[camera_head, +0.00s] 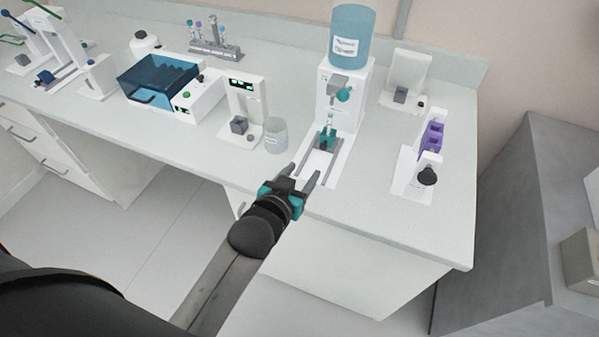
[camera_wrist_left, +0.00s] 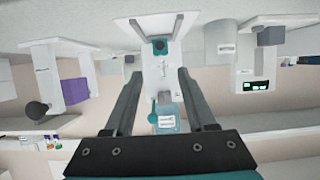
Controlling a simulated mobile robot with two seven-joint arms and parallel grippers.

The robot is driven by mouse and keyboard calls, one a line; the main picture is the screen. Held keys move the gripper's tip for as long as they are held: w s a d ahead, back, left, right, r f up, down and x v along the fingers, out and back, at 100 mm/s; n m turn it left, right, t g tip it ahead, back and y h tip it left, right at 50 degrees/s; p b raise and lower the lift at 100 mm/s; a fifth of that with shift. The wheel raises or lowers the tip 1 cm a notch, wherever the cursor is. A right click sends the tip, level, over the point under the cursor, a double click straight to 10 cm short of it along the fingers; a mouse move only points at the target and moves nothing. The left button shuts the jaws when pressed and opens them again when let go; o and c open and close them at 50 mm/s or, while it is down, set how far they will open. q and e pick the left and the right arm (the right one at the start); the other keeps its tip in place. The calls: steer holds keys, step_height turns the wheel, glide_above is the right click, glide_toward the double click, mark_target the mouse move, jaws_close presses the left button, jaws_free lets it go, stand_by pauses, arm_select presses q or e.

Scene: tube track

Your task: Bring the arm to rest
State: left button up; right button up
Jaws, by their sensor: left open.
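My left gripper (camera_head: 306,171) is open and empty at the front edge of the bench, in front of the white dispenser (camera_head: 339,98). Its two dark fingers stand apart in the left wrist view (camera_wrist_left: 160,82), with the dispenser showing between them. A small teal holder with a clear tube (camera_head: 328,136) sits on the dispenser's rail track, beyond the fingertips and apart from them. A blue bottle (camera_head: 352,32) stands on top of the dispenser. My right gripper is in neither view.
A clear beaker (camera_head: 276,135) and a white device with a green display (camera_head: 243,104) stand left of the gripper. A white stand with a purple block (camera_head: 431,138) is to the right. A blue-lidded box (camera_head: 157,79) and a tube rack (camera_head: 216,49) are farther left. The bench's front right is clear.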

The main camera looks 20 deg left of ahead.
arm_select(q)
steer(key=shift+s+r, duration=0.2)
steer(key=shift+s, duration=0.15)
steer(key=shift+s, duration=0.1)
stand_by(0.3)
